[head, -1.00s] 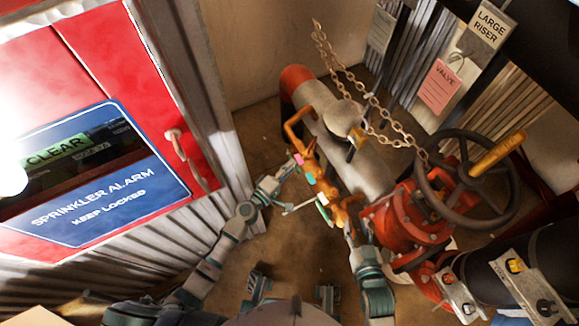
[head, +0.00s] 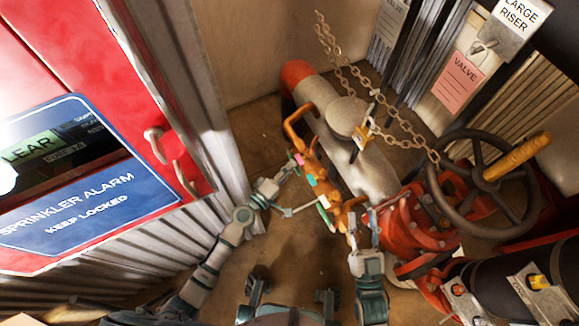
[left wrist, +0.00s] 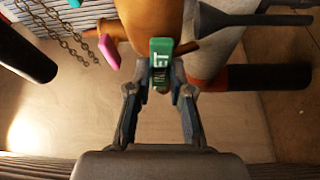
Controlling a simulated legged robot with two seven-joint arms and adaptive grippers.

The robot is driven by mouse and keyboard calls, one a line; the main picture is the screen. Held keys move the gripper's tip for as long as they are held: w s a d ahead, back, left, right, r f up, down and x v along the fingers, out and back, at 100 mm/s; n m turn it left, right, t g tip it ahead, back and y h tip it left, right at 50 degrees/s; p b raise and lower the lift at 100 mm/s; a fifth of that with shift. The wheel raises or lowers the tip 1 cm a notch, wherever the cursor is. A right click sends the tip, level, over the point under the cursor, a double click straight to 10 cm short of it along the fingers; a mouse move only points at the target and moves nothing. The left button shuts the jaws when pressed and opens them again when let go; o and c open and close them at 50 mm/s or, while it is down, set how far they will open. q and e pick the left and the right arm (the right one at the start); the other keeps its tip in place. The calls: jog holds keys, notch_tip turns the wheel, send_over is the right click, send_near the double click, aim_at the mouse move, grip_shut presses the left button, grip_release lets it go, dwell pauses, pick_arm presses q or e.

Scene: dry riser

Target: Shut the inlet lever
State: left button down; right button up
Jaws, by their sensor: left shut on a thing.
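The inlet lever (left wrist: 161,62) shows in the left wrist view as a green grip, with only the letters "ET" readable. My left gripper (left wrist: 161,82) is shut on it, one finger on each side. In the head view my left gripper (head: 292,168) is at the left side of the orange-brown valve body (head: 318,180). The valve body's large surface fills the space behind the grip in the wrist view. My right gripper (head: 363,218) is beside the lower end of the valve body, its two fingers standing apart; whether they touch it is unclear.
A pink tab (left wrist: 108,50) is just left of the green grip. A chain (head: 380,115) hangs over the grey pipe (head: 365,165). A red valve with a dark handwheel (head: 480,185) stands right. The red alarm cabinet (head: 75,60) is left. Floor shows between my arms.

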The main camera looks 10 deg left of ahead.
pick_arm(q)
jog(key=shift+f, duration=0.2)
jog(key=c, duration=1)
grip_release()
jog(key=shift+c, duration=0.2)
jog(key=shift+r, duration=0.1)
jog(key=v, duration=1.2)
